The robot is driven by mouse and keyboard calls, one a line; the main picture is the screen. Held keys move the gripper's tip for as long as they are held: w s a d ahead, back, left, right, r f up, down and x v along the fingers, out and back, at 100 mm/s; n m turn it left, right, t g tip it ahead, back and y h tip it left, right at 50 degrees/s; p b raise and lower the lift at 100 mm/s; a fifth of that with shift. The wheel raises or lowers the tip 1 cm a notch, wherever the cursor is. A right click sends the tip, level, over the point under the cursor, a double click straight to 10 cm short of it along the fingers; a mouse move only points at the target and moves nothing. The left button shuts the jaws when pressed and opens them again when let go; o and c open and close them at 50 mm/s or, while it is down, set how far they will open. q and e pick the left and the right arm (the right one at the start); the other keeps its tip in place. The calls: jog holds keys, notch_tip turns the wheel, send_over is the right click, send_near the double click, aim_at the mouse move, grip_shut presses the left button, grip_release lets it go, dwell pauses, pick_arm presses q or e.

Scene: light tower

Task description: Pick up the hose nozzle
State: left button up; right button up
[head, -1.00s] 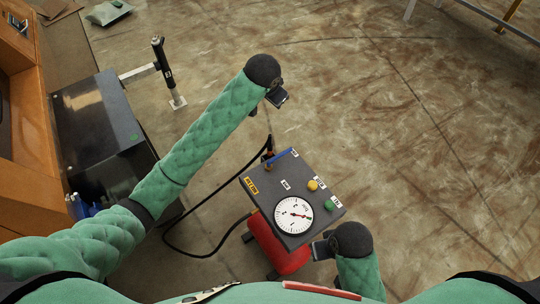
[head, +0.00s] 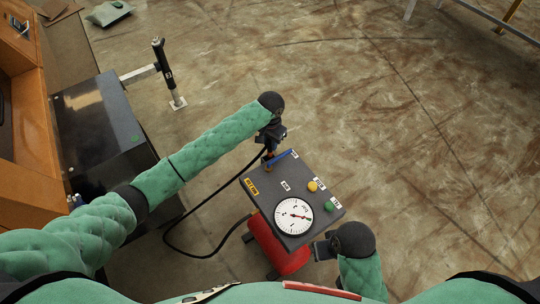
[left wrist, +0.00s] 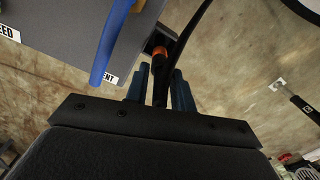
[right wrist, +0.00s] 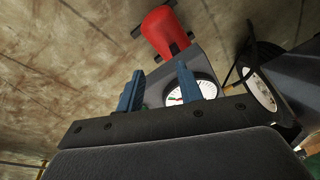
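The hose nozzle (left wrist: 160,55), dark with an orange collar, sits at the edge of the grey control box (left wrist: 62,40). In the head view its orange-brown part (head: 268,158) shows just below my left gripper (head: 270,138). In the left wrist view my left gripper (left wrist: 160,88) has its blue fingers apart, one on each side of the black nozzle and hose; I cannot tell whether they touch it. The fingertips are partly hidden in the head view. My right gripper (right wrist: 158,82) is open and empty beside the box's lower right; in the head view it is (head: 322,248).
The box top carries a blue lever (head: 281,158), a dial (head: 293,215), a yellow button (head: 312,186) and a green button (head: 329,206). A red tank (head: 280,255) lies under it. A black hose (head: 166,232) loops left. Open floor lies right.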

aim_at(270, 146)
pick_arm(q)
notch_tip(270, 146, down, 2)
jog(key=shift+s+f, duration=0.1)
jog(key=shift+s, duration=0.05)
jog(key=shift+f, duration=0.55)
grip_shut()
pick_arm(e)
jog(key=shift+w+d+f, duration=0.1)
jog(key=shift+w+f, duration=0.1)
jog(key=shift+f, duration=0.3)
jog(key=shift+w+d+f, duration=0.1)
jog(key=shift+w+f, duration=0.1)
jog(key=shift+f, duration=0.3)
jog(key=shift+s, duration=0.1)
